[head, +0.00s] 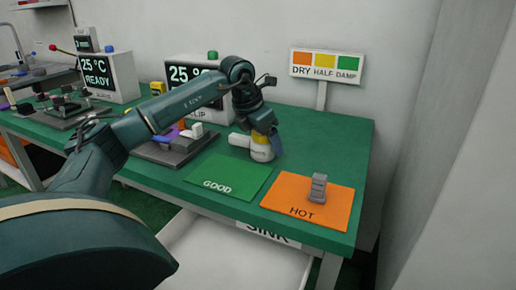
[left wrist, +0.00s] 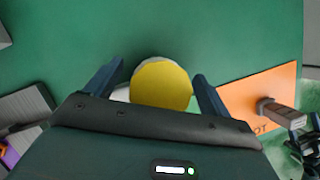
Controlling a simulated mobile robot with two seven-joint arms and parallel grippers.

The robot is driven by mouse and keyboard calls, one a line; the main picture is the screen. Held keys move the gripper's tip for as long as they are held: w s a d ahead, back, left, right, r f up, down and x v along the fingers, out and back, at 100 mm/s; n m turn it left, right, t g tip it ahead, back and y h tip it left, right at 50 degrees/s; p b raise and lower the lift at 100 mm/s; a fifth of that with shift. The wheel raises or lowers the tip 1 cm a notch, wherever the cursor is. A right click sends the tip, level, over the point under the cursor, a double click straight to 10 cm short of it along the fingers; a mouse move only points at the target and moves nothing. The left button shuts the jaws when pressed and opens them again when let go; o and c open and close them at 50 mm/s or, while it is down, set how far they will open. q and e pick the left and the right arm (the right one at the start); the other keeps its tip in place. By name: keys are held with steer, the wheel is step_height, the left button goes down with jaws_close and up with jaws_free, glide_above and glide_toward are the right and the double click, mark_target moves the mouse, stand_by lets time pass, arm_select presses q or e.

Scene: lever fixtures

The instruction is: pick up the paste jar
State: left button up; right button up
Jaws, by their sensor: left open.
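The paste jar (head: 261,150) is a white jar with a yellow lid, standing on the green table behind the mats. In the left wrist view its round yellow lid (left wrist: 161,85) shows from above, between the two fingers. My left gripper (head: 264,136) is open around the jar from above, one finger on each side. In the left wrist view the gripper (left wrist: 160,85) shows a gap beside the lid on the left. Whether the right finger touches the jar I cannot tell. My right gripper is not in view.
A green GOOD mat (head: 228,177) and an orange HOT mat (head: 310,204) with a grey block (head: 317,188) lie in front. A white object (head: 239,140) lies left of the jar. A DRY/HALF/DAMP sign (head: 327,66) stands behind. The table right of the jar is clear.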

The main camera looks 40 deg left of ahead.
arm_select(q)
steer(key=shift+f, duration=0.1)
steer(key=c, duration=1.2)
